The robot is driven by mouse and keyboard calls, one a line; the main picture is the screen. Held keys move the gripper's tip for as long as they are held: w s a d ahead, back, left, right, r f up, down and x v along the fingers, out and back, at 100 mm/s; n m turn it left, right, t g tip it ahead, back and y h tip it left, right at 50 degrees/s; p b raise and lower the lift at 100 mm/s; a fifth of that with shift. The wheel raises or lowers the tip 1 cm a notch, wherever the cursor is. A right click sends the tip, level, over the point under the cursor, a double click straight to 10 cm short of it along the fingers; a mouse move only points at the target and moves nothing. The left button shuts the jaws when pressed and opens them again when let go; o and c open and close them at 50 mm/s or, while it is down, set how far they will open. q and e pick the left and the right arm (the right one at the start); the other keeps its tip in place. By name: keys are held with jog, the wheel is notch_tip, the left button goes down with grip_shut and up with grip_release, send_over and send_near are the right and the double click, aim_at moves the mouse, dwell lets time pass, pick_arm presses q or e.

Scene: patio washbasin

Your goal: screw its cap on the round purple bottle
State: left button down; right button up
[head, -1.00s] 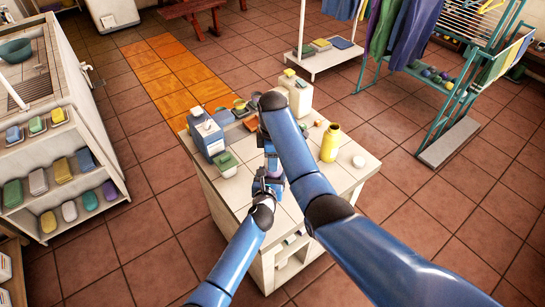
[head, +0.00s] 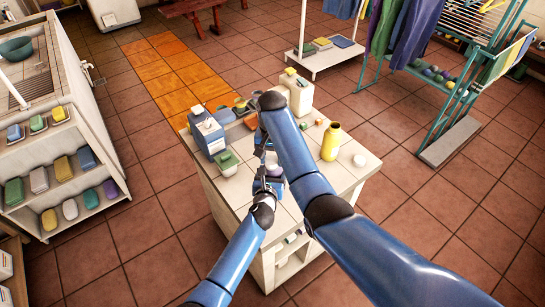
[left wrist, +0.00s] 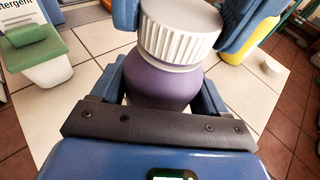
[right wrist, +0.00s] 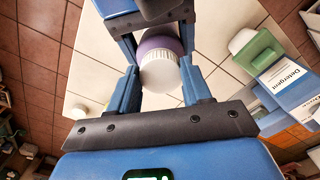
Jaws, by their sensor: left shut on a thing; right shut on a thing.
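The round purple bottle (left wrist: 165,86) stands upright over the pale tiled table, its body between the fingers of my left gripper (left wrist: 163,92), which is shut on it. The white ribbed cap (left wrist: 180,35) sits over the bottle's top, in line with it and seemingly touching; the thread is hidden. My right gripper (right wrist: 160,82) is shut on the cap from both sides. The right wrist view shows the cap (right wrist: 161,73) in front of the purple bottle (right wrist: 158,42). In the head view my arms mostly hide both.
On the table (head: 235,190) stand a blue-white detergent box (head: 207,135), a green-lidded tub (head: 227,163), a white container (head: 298,95), a yellow bottle (head: 331,142) and a small white round thing (head: 359,160). Small coloured blocks lie toward the back. The table's right front is clear.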

jog(key=m, duration=0.7)
jog(key=shift+w+a, duration=0.1)
jog(key=shift+w, duration=0.05)
jog(key=m, duration=0.7)
jog(key=shift+w, duration=0.1)
jog(key=m, duration=0.5)
jog(key=shift+w, duration=0.1)
jog(key=m, duration=0.7)
jog(key=o, duration=1)
jog(key=shift+r, duration=2.2)
jog(key=shift+c, duration=0.4)
